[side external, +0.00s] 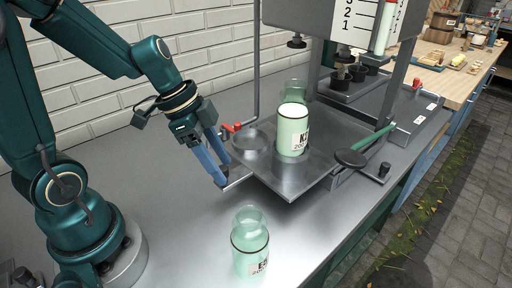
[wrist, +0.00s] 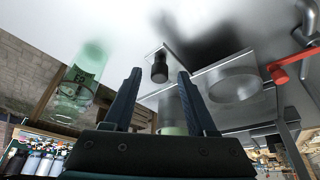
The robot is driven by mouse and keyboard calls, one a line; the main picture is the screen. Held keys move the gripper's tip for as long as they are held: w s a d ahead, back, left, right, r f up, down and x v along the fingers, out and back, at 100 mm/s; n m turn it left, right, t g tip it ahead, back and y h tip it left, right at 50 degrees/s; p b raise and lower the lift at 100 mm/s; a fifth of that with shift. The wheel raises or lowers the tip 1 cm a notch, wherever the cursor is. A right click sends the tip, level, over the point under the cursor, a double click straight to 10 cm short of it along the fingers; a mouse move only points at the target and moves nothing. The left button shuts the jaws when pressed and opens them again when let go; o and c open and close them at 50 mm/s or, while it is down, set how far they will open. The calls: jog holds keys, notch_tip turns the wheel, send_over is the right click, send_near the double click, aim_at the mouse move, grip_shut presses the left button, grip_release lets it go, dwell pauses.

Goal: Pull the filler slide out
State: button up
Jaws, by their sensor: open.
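The filler slide (side external: 315,168) is a flat grey metal plate under the filler, with a rod at its near left edge. A bottle (side external: 292,135) with white contents and a label stands upright on it. My gripper (side external: 221,184) is beside that edge, low over the bench, with its blue fingers near the rod. In the wrist view my gripper (wrist: 159,75) is open, and a dark round knob (wrist: 159,70) on the slide's rod appears between the fingertips. I see no contact. In the external view the fingers hide the knob.
A clear, empty-looking labelled bottle (side external: 250,243) stands on the bench in front of the slide; it also shows in the wrist view (wrist: 80,85). A red-handled pipe (side external: 232,127) and shallow round dish (side external: 250,140) are behind my gripper. The bench between the bottle and slide is clear.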

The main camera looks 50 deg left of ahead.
jog(key=shift+v, duration=2.55)
jog(key=s+d+r+n+t+y, duration=0.2)
jog(key=s+n, duration=0.4)
jog(key=n, duration=0.3)
jog(key=shift+s+d+r+y, duration=0.25)
jog(key=shift+s+d+y, duration=0.2)
jog(key=shift+y, duration=0.15)
